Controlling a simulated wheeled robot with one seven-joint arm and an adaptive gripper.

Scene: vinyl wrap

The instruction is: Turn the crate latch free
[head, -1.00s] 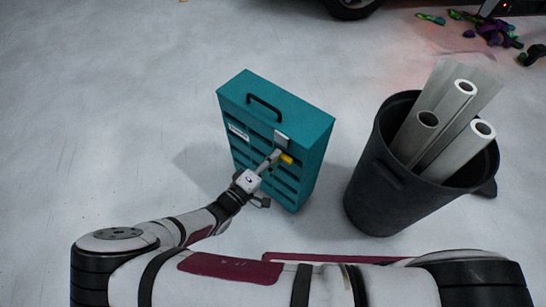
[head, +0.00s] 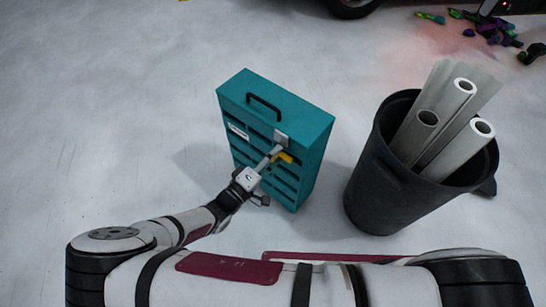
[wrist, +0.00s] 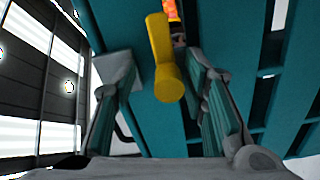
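The teal crate (head: 270,135) stands upright on the pale floor, with a black handle on top and a slatted front. Its yellow latch (head: 284,157) is on the upper right of that front, under a small pale plate. In the wrist view the yellow latch (wrist: 165,70) points toward the camera, with an orange-red patch behind its upper end. My gripper (head: 272,158) is at the latch. In the wrist view my gripper (wrist: 158,85) is open, one finger on each side of the latch, with visible gaps. My fingers partly hide the latch in the head view.
A black bin (head: 385,185) with several white rolls (head: 450,120) stands to the right of the crate. A tyre (head: 352,6) and scattered colourful pieces (head: 490,28) lie at the back. The floor left of the crate is clear.

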